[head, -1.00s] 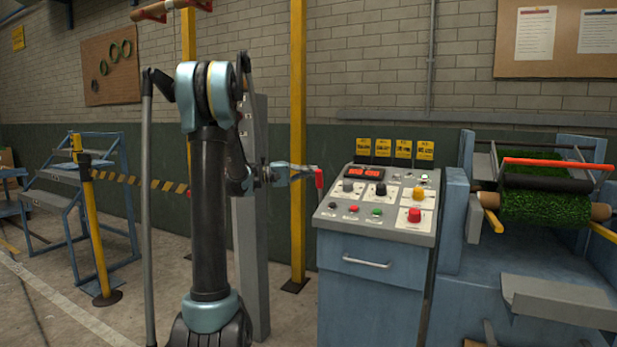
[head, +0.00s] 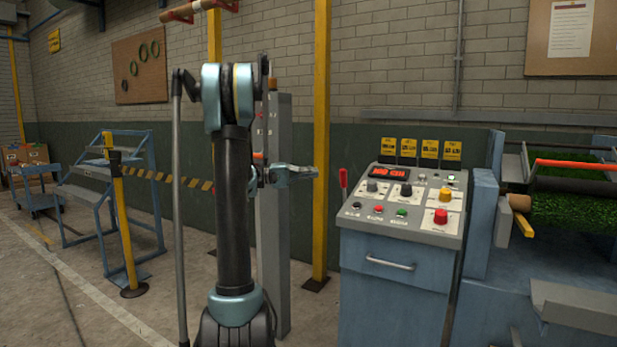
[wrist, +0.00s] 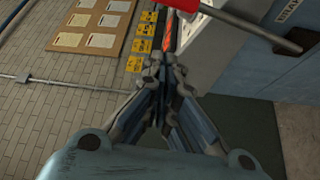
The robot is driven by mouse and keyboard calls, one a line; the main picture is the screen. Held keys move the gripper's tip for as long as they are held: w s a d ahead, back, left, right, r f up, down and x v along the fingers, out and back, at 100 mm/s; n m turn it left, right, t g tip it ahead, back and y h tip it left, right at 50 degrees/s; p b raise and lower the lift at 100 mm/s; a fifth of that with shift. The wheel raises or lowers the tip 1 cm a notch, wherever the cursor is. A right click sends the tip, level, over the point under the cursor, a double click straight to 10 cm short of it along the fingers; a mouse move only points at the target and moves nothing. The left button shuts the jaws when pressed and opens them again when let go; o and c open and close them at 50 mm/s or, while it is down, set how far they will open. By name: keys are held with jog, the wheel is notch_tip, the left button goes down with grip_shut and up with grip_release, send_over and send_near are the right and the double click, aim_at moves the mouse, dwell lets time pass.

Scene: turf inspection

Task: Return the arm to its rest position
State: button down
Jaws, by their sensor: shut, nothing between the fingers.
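My arm (head: 234,200) stands upright in the head view, with its forearm folded down behind the upper link. My gripper (head: 302,173) points right at mid-height, toward the control console (head: 392,260). It is shut and empty, and a small gap separates its tips from the red-handled lever (head: 343,178) at the console's left side. In the wrist view the shut fingers (wrist: 166,68) meet in the middle, and the lever's red handle (wrist: 190,4) shows just beyond them at the top edge.
The console has a lit red display (head: 391,171), several knobs and a red button (head: 441,216). A yellow post (head: 321,140) stands behind my gripper. A turf roller machine (head: 570,205) is at right. A barrier post (head: 124,225) and blue steps (head: 90,190) are at left, with open floor before them.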

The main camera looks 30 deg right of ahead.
jog(key=s+a+f+n+t+y, duration=0.2)
jog(key=s+a+f+t+y, duration=0.2)
jog(key=a, duration=1)
jog(key=s+a+f+n+t+y, duration=0.3)
jog(key=s+a+f+y, duration=0.3)
jog(key=s+a+f, duration=0.4)
jog(key=s+a+f+n+t+y, duration=0.3)
jog(key=s+a+f+t+y, duration=0.2)
jog(key=a+f, duration=0.9)
jog(key=s+a+y, duration=0.1)
jog(key=s+a, duration=0.1)
jog(key=a, duration=0.3)
jog(key=shift+s+a, duration=0.25)
jog(key=shift+s, duration=0.05)
